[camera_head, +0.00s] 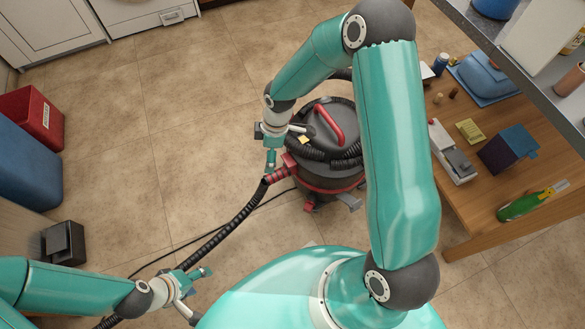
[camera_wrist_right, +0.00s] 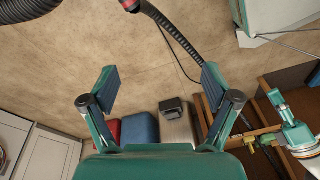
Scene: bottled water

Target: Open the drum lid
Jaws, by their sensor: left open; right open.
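The drum is a dark grey vacuum (camera_head: 318,183) standing on the floor in the middle of the head view. Its rounded dark lid (camera_head: 311,119) has a red handle (camera_head: 330,121) on top and seems seated on the drum. My right arm hides part of the right side. My right gripper (camera_head: 284,144) is open beside the lid's left edge; I cannot tell whether it touches. In the right wrist view its fingers (camera_wrist_right: 160,85) are spread with nothing between them. My left gripper (camera_head: 200,291) is open at lower left, well away from the drum, close to the hose.
A black hose (camera_head: 232,226) with a red connector runs from the drum to lower left. A wooden table (camera_head: 459,207) with several items stands at right. A red box (camera_head: 33,117), a blue bin (camera_head: 27,169) and a dark box (camera_head: 64,243) line the left.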

